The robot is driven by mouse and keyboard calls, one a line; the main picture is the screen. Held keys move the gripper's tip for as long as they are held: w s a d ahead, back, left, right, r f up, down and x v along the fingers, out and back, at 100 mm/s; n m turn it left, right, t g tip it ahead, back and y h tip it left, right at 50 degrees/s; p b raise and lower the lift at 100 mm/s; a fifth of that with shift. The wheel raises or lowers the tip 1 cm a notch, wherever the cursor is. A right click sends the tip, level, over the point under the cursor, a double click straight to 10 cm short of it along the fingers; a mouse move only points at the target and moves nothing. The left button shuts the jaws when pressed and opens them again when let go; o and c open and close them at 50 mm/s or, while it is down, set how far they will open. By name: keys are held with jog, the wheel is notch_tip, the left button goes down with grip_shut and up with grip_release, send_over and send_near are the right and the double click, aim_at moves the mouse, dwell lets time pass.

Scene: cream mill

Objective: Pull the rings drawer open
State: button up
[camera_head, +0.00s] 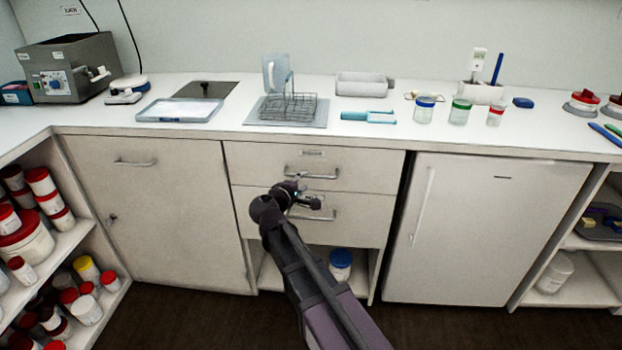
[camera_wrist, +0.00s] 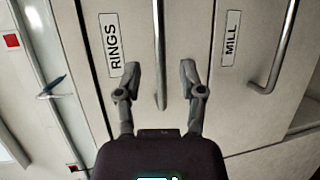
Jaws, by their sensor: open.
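The rings drawer (camera_head: 255,167) is the upper of two drawers under the counter, and it looks shut. Its RINGS label (camera_wrist: 113,45) reads sideways in the wrist view. Its bar handle (camera_wrist: 158,50) also shows in the head view (camera_head: 312,175). My gripper (camera_wrist: 160,78) is open and empty, with one finger on each side of the handle's line. In the head view my gripper (camera_head: 304,190) is in front of the drawers, just below the upper handle. I cannot tell whether the fingers touch the handle.
The mill drawer (camera_head: 352,206) lies directly below, with its own label (camera_wrist: 230,45) and handle (camera_wrist: 278,50). A cupboard door (camera_head: 160,210) is to the left and a white fridge (camera_head: 480,230) to the right. A wire rack (camera_head: 287,107) stands on the counter (camera_head: 330,141) above.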

aim_at(311, 176)
jog(key=shift+b+x, duration=0.35)
jog(key=shift+x, duration=2.25)
grip_shut()
